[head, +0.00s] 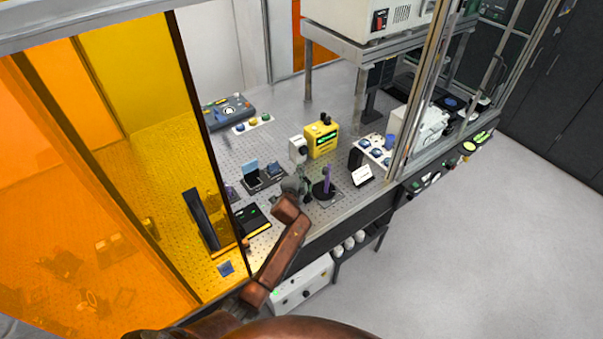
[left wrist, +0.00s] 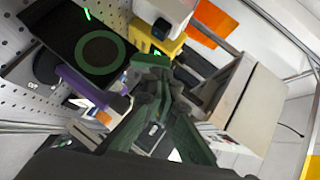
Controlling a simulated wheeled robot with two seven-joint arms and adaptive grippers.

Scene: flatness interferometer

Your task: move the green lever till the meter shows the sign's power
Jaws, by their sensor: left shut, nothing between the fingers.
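The yellow meter box (head: 321,141) with a lit green display stands on the perforated bench; its reading is too small to tell. Its yellow casing (left wrist: 160,42) also shows in the left wrist view. A small white sign (head: 362,176) stands at the bench's front edge; its writing is not legible. I cannot make out the green lever for certain; my gripper may hide it. My left gripper (head: 303,184) is shut and empty, in front of the meter and just left of a purple post (head: 328,181). In the left wrist view its dark green fingers (left wrist: 152,72) come together, with the purple post (left wrist: 84,86) at their left.
A black panel with a green ring (left wrist: 100,52) is near the purple post. A white box with blue knobs (head: 371,150) stands right of the meter. Orange panels (head: 80,190) close off the left. A metal frame post (head: 417,85) rises at right.

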